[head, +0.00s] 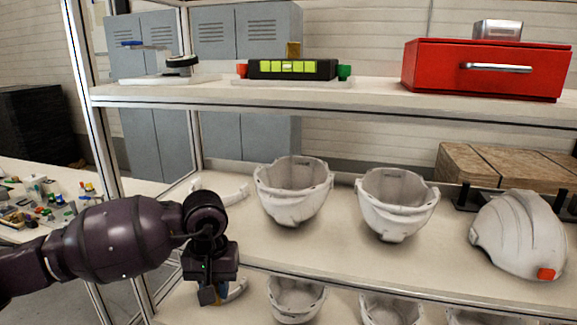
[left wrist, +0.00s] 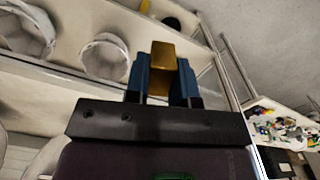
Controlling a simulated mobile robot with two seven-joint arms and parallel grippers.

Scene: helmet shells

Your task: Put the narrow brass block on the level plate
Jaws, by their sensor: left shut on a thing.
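My left gripper (head: 212,298) hangs in front of the shelf, below the middle board, at the lower left of the head view. In the left wrist view its blue fingers (left wrist: 162,85) are shut on a brass block (left wrist: 163,56), which sticks out past the fingertips. In the head view this block is mostly hidden by the gripper. The level plate (head: 250,82) lies on the upper shelf board, with a black level with yellow-green windows (head: 290,69) on it. Another brass block (head: 293,49) shows above the level; its base is hidden. My right gripper is not in view.
A white plate with a dark puck (head: 150,80) stands left of the level, and a red drawer box (head: 487,69) right of it. White helmet shells (head: 293,192) fill the middle and lower boards. A table with small coloured parts (head: 45,205) is at left.

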